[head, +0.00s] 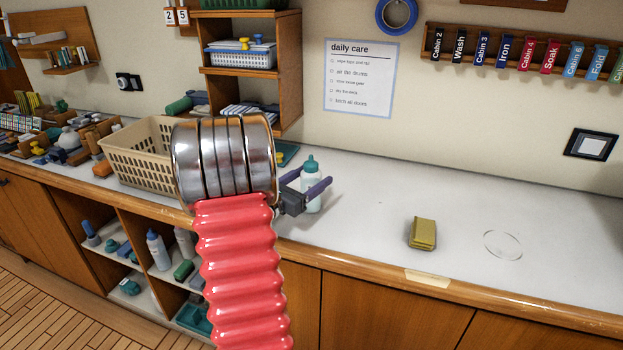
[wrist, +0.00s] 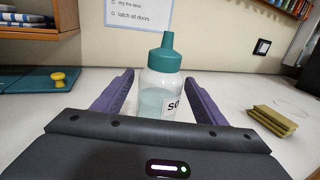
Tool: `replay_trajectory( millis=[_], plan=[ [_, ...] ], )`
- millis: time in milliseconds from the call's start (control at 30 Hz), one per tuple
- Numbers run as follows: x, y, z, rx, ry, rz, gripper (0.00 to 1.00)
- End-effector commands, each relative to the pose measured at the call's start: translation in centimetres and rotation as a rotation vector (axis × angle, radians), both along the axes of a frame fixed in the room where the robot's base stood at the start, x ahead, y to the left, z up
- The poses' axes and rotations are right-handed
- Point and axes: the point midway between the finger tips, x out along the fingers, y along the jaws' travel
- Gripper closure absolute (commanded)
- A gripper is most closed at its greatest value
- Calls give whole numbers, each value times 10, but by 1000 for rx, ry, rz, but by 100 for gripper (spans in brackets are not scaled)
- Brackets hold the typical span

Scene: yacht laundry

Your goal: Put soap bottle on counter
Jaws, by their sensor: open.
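The soap bottle (head: 311,186) is clear with a teal cap and stands upright on the white counter (head: 375,205). In the wrist view the soap bottle (wrist: 161,85) shows part of a label reading "SO". My gripper (head: 307,186) is at the bottle, with its purple fingers spread to either side of it. In the wrist view my gripper (wrist: 158,92) is open, and a gap shows between each finger and the bottle. The bottle's lowest part is hidden behind the gripper body in the wrist view.
A yellow sponge-like block (head: 422,233) and a faint ring mark (head: 503,245) are to the right on the counter. A beige basket (head: 140,160) stands left of my arm. A wooden shelf (head: 287,70) hangs behind. The counter's right part is mostly clear.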

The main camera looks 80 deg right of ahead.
Motion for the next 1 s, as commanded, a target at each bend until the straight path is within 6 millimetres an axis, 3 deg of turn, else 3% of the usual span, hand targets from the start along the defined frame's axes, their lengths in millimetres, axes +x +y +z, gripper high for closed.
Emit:
replay_trajectory(
  millis=[200,367,1000],
  plan=[
    [0,0,2,0,0,0,35],
    [7,13,2,0,0,3,35],
    [47,101,2,-1,0,2,35]
  ],
)
